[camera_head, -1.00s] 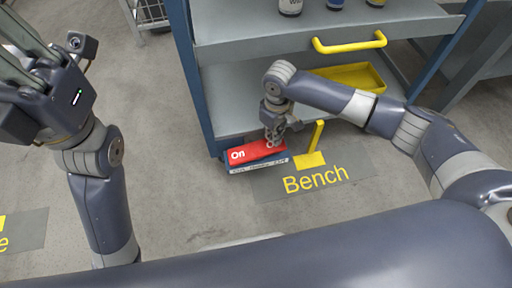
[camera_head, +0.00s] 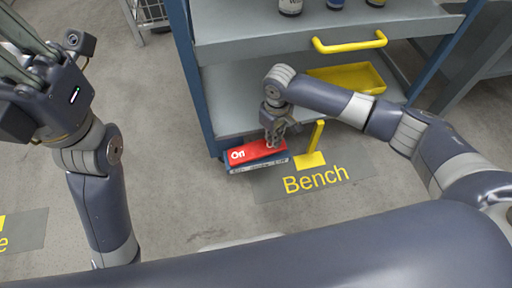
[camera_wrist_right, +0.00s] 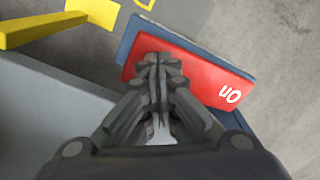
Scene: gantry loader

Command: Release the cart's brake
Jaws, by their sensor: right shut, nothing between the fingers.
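The cart (camera_head: 222,126) is a blue-framed trolley with grey shelves. At its lower front corner is a red brake pedal (camera_head: 252,153) marked "On", on a blue base. My right gripper (camera_head: 271,143) is shut and empty, pointing down at the right half of the pedal. In the right wrist view the shut fingers (camera_wrist_right: 156,62) overlap the red pedal (camera_wrist_right: 200,78); I cannot tell whether they touch it. My left gripper (camera_head: 30,75) is raised at the far left, away from the cart, with its fingertips cut off by the frame.
The cart has a yellow handle (camera_head: 349,46), a yellow tray (camera_head: 372,77) and bottles on top.

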